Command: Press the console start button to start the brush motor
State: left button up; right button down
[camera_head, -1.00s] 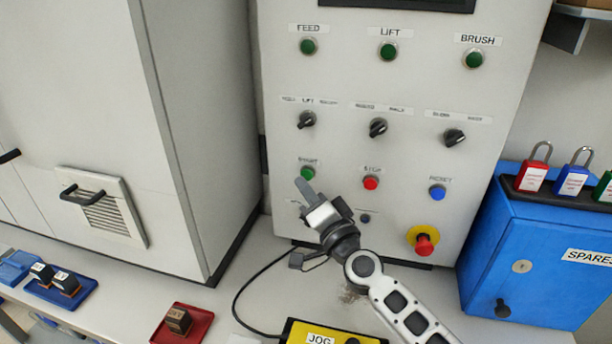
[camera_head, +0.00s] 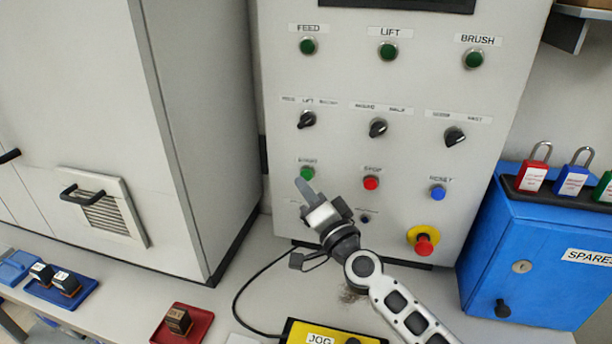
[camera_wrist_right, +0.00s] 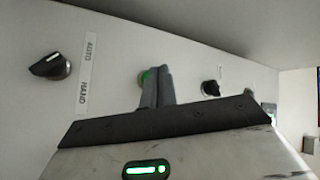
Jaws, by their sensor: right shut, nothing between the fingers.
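The console (camera_head: 415,90) is a light grey panel with rows of buttons and knobs. The green start button (camera_head: 307,173) sits at the left of its lower button row, under a label. My right gripper (camera_head: 303,184) is shut and empty, its fingertips at or just below the start button; I cannot tell whether they touch it. In the right wrist view the shut fingers (camera_wrist_right: 157,86) partly cover a green button (camera_wrist_right: 144,78). My left gripper is not in view.
The red stop button (camera_head: 371,183), blue reset button (camera_head: 438,193) and emergency stop (camera_head: 424,244) are to the right. A yellow jog box (camera_head: 300,334) lies in front. A blue spares cabinet (camera_head: 535,250) stands right. A grey cabinet (camera_head: 205,130) stands left.

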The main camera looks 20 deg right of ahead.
jog(key=shift+w, duration=0.1)
jog(key=shift+w+d, duration=0.25)
jog(key=shift+w, duration=0.05)
jog(key=shift+w+d, duration=0.3)
jog(key=shift+w, duration=0.05)
dwell(1.1)
jog(key=shift+s+a, duration=0.5)
jog(key=shift+s, duration=0.2)
jog(key=s+a, duration=0.1)
jog(key=s+a+p, duration=0.1)
jog(key=s+p, duration=0.1)
jog(key=s, duration=0.1)
jog(key=shift+s+a, duration=0.1)
jog(key=shift+a, duration=0.3)
